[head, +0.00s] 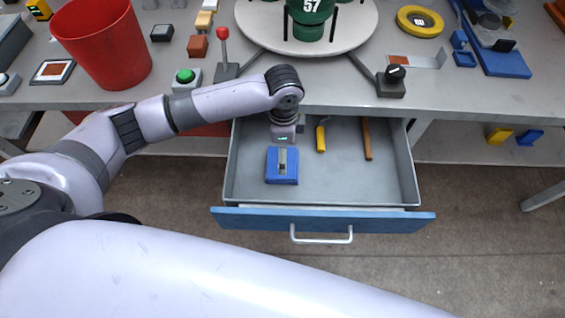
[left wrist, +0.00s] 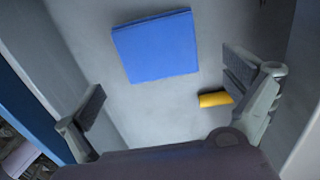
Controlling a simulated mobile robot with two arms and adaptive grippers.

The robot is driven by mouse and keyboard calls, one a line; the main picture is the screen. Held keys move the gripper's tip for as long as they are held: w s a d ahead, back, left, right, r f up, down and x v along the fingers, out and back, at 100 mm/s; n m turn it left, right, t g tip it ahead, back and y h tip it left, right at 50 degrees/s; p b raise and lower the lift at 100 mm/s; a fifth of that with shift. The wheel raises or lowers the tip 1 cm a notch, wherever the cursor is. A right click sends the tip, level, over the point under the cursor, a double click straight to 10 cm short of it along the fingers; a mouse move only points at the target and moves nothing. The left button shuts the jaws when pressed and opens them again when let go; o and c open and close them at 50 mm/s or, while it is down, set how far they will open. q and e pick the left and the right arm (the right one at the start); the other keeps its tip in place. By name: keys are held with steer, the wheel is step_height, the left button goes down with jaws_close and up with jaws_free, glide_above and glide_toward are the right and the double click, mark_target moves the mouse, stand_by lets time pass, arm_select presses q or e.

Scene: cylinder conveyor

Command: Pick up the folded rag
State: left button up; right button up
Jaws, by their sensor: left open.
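The folded rag (head: 273,174) is a flat blue square lying in the open drawer, left of its middle. It also shows in the left wrist view (left wrist: 155,45), near the top and flat on the drawer floor. My left gripper (head: 283,156) reaches down into the drawer over the rag, and part of it covers the rag's middle in the head view. In the left wrist view the fingers of the left gripper (left wrist: 163,85) are wide apart with nothing held between them. My right gripper is not in view.
The grey drawer (head: 340,192) has a blue front (head: 385,220) and low side walls. A yellow-handled tool (head: 320,138) and a brown wooden handle (head: 367,138) lie right of the rag. The tabletop (head: 330,91) overhangs the drawer's back. The drawer's front right is bare.

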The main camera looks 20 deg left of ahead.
arm_select(q)
steer(key=shift+s+d+f, duration=0.1)
steer(key=shift+d+f, duration=0.05)
steer(key=shift+f, duration=3.15)
steer(key=shift+c, duration=0.5)
steer(key=c, duration=0.8)
steer(key=shift+o, duration=0.2)
steer(key=shift+r, duration=0.1)
step_height(320, 180, up, 20)
steer(key=shift+p, duration=0.35)
steer(key=o, duration=0.6)
steer(key=c, duration=0.6)
